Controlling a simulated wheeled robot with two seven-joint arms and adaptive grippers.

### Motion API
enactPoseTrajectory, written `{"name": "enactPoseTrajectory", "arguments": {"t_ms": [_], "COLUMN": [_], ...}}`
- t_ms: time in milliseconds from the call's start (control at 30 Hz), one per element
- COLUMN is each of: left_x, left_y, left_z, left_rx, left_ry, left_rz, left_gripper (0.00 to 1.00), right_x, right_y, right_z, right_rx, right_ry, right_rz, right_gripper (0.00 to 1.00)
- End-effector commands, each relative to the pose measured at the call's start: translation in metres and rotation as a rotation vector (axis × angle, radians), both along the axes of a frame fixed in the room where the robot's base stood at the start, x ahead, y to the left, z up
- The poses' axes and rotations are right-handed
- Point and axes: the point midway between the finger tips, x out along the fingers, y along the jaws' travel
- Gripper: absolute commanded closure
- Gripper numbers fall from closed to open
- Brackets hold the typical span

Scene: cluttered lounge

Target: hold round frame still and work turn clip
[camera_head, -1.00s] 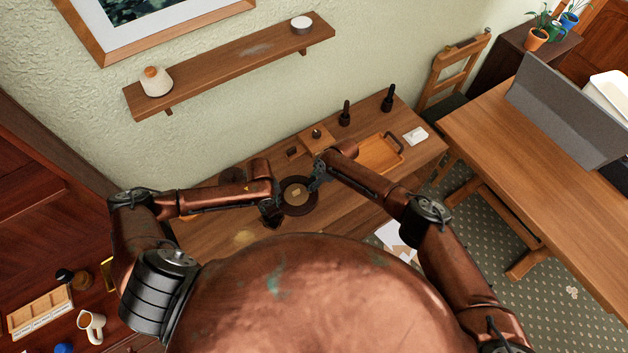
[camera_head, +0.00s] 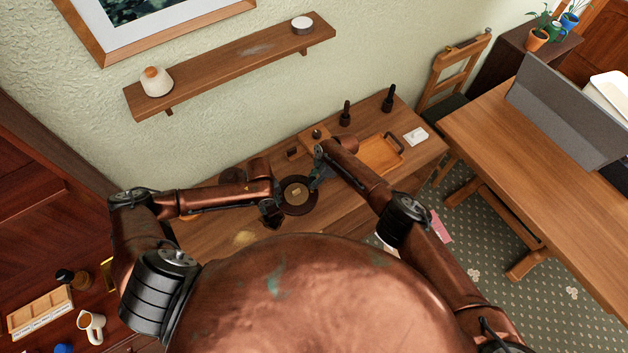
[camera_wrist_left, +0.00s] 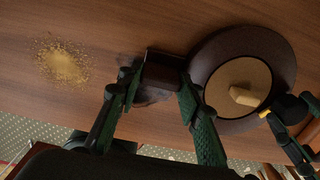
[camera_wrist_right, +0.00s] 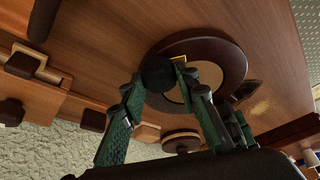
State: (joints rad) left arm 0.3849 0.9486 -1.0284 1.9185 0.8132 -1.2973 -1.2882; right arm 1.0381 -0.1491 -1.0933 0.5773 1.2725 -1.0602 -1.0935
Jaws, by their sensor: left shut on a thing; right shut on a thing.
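The round frame (camera_head: 299,208) is a dark brown ring with a tan round back, lying flat on the wooden desk. It also shows in the left wrist view (camera_wrist_left: 281,59) and the right wrist view (camera_wrist_right: 232,62). My left gripper (camera_wrist_left: 155,85) is shut on a dark block (camera_wrist_left: 162,72) at the frame's side. My right gripper (camera_wrist_right: 160,85) is shut on a dark rounded piece (camera_wrist_right: 157,73) over the frame's back. A small yellow bit (camera_wrist_right: 179,60), perhaps part of the turn clip, shows beside it. A pale tan piece (camera_wrist_left: 244,95) sits on the back. The fingers partly hide the clip.
Tan powder (camera_wrist_left: 63,62) lies on the desk to the left. An orange tray (camera_head: 380,154), a white box (camera_head: 415,136) and two dark upright tools (camera_head: 388,98) stand to the right. Wooden blocks (camera_head: 293,152) stand behind the frame. A shelf (camera_head: 235,66) hangs above.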

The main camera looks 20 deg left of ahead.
Motion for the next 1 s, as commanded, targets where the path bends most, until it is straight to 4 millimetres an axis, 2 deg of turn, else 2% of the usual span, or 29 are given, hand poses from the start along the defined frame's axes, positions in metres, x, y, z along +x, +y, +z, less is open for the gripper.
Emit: {"name": "enactPoseTrajectory", "arguments": {"t_ms": [33, 533, 567, 800, 1000], "left_x": [-0.0045, -0.0054, -0.0053, -0.0053, -0.0051], "left_y": [0.0009, 0.0013, 0.0014, 0.0015, 0.0016], "left_z": [-0.0025, -0.0029, -0.0029, -0.0029, -0.0029], "left_rx": [0.002, 0.003, 0.003, 0.003, 0.003], "left_ry": [0.01, 0.012, 0.012, 0.011, 0.011], "left_rz": [-0.002, 0.001, 0.001, 0.001, 0.001], "left_gripper": [1.0, 1.0, 1.0, 1.0, 1.0], "right_x": [0.0031, -0.0017, -0.0017, -0.0024, -0.0026], "right_y": [-0.0009, -0.0024, -0.0024, -0.0017, -0.0014], "right_z": [0.0015, -0.0013, -0.0013, -0.0015, -0.0014], "right_rx": [-0.001, -0.003, -0.003, -0.002, -0.001], "right_ry": [-0.004, 0.001, 0.002, 0.002, 0.003], "right_rz": [0.012, 0.06, 0.059, 0.059, 0.06], "right_gripper": [0.96, 0.96, 0.7, 0.54, 0.54]}}
